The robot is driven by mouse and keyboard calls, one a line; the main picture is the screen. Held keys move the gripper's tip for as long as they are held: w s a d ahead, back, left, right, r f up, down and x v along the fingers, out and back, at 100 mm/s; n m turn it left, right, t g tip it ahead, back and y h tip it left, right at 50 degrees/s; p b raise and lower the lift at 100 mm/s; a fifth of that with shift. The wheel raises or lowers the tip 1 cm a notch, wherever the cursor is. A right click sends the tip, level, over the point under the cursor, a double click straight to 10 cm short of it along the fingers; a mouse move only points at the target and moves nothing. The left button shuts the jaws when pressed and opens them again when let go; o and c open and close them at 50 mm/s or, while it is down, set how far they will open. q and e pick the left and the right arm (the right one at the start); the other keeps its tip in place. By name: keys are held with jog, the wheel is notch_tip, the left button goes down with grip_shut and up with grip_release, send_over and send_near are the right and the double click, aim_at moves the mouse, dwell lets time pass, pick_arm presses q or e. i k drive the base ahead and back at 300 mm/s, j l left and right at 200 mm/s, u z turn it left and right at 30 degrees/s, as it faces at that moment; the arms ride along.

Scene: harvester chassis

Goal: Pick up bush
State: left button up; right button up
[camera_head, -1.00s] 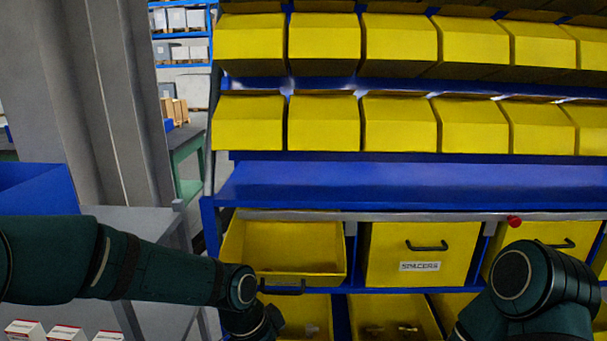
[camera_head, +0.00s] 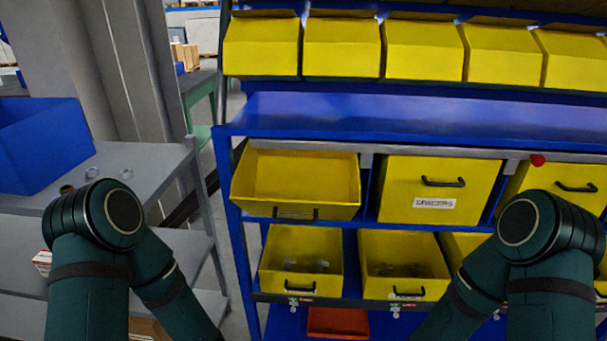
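No bush can be made out for certain. Small grey parts lie in the lower left open yellow bin (camera_head: 301,281) and in the open bin to its right (camera_head: 405,285), too small to identify. A small ring-shaped part (camera_head: 126,173) and a brownish one (camera_head: 67,189) lie on the grey shelf at the left. My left arm stands bent in front of that shelf and my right arm is bent at the lower right. Both grippers are below the picture edge.
A blue rack (camera_head: 420,118) holds rows of yellow bins. A tilted-out yellow drawer (camera_head: 297,209) looks empty; the "SPACERS" drawer (camera_head: 440,176) is shut. A blue crate (camera_head: 40,150) stands on the grey shelf unit (camera_head: 150,160). A red bin (camera_head: 338,321) sits low.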

aim_at(63, 190)
jog(key=u, duration=1.45)
jog(key=i+j+z, duration=0.15)
jog(key=z, duration=1.15)
jog(key=j+z, duration=0.95)
jog(key=j, duration=0.2)
jog(key=k+j+z, duration=0.1)
jog(key=j, duration=0.25)
jog(key=k+j+z, duration=0.15)
jog(key=j, duration=0.15)
jog(key=k+j, duration=0.1)
jog(key=j, duration=0.2)
jog(key=k+j, duration=0.1)
jog(key=j, duration=0.25)
jog(key=k+j, duration=0.1)
jog(key=j, duration=0.2)
jog(key=z, duration=0.05)
